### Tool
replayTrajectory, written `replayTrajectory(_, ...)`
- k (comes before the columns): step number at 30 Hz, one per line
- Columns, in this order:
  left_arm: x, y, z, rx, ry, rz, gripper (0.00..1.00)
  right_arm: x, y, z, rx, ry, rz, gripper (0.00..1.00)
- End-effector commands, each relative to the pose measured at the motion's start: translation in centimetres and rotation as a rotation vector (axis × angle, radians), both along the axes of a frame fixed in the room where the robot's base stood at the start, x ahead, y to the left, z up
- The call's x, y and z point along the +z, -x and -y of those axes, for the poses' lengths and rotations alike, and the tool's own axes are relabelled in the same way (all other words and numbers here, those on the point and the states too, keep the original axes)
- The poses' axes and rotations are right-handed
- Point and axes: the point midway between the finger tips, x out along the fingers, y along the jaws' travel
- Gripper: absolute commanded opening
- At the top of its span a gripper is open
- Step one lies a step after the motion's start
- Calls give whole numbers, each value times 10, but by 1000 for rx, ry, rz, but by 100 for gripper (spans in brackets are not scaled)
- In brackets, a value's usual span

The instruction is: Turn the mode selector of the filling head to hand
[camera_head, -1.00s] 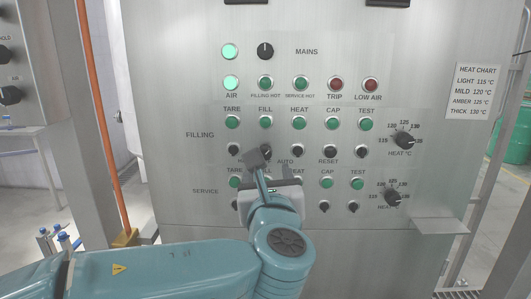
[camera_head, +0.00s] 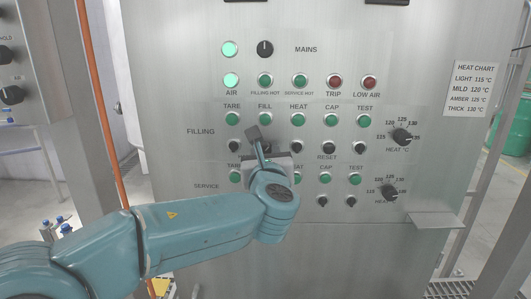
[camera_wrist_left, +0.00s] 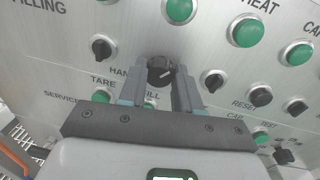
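The filling head's mode selector (camera_wrist_left: 160,71) is a dark round knob with a pale mark, below the FILL lamp in the FILLING row. In the left wrist view it sits between the two fingertips of my left gripper (camera_wrist_left: 159,88), and its mark slants up to the right. Gaps seem to show beside the knob, so the gripper looks open around it; contact cannot be made out. The HAND label (camera_wrist_left: 119,71) is partly covered by a finger. In the head view the left gripper (camera_head: 261,146) largely hides the selector. My right gripper is not in view.
A similar selector (camera_wrist_left: 101,48) is close on the left, another (camera_wrist_left: 213,81) on the right. A green FILL lamp (camera_wrist_left: 179,9) is above. Service lamps and knobs lie below. A HEAT dial (camera_head: 402,136) and small shelf (camera_head: 435,220) are farther right.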

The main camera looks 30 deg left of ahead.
Motion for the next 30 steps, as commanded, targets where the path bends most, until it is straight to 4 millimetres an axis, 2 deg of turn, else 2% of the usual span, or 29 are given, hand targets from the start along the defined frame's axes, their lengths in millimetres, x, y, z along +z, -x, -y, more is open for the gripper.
replayTrajectory(8, -1, 0, 0, 1, 13, 8, 3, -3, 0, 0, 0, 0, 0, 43)
replayTrajectory(14, -2, 0, 0, 1, 81, 40, 3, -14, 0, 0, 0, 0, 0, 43)
replayTrajectory(30, -3, 1, 0, 0, 507, 247, 3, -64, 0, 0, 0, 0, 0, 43)
